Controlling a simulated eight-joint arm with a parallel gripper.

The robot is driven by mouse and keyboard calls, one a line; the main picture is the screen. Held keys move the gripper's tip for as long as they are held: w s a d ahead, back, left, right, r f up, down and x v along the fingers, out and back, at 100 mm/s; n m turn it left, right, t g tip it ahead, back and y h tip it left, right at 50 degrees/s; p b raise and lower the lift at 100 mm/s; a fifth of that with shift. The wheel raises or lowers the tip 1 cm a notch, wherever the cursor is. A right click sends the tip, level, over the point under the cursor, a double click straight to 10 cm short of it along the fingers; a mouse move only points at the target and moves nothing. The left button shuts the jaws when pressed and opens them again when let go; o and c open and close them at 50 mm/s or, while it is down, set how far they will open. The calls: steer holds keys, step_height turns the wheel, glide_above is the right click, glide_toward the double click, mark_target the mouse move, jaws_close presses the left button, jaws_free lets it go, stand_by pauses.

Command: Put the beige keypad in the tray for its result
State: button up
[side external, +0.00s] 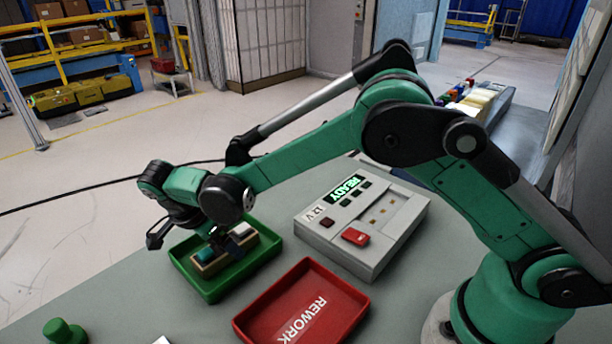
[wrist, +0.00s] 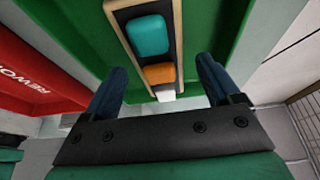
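The beige keypad (side external: 213,268) lies inside the green tray (side external: 206,291), on its floor as far as I can tell. It carries a teal button (wrist: 148,36), an orange button (wrist: 159,74) and a white one (wrist: 166,95). My gripper (side external: 216,238) is over the keypad at the tray. In the wrist view my gripper (wrist: 160,78) has its two dark fingers spread, one on each side of the keypad's near end, with gaps showing between. The red tray (side external: 350,308), marked REWORK, stands empty beside the green one.
A grey test box (side external: 345,256) with a green READY display (side external: 345,187), a 12 V label and a red part (side external: 355,237) stands behind the red tray. A green knob-like object (side external: 64,331) is at the front left. The tabletop left of the green tray is clear.

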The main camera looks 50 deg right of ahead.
steer(key=shift+r, duration=0.15)
steer(key=v, duration=1.1)
steer(key=s+d+r+n+t+y, duration=0.1)
steer(key=d+r+n+y, duration=0.1)
steer(key=d+r+n, duration=0.25)
steer(key=s+d+f+n+t+y, duration=0.2)
steer(key=s+d+n+t, duration=0.4)
steer(key=s+d+n, duration=0.5)
steer(key=shift+s+d+f+n+y, duration=0.35)
steer(key=shift+s+f+n, duration=0.25)
steer(key=shift+n, duration=0.65)
steer(key=shift+w, duration=0.1)
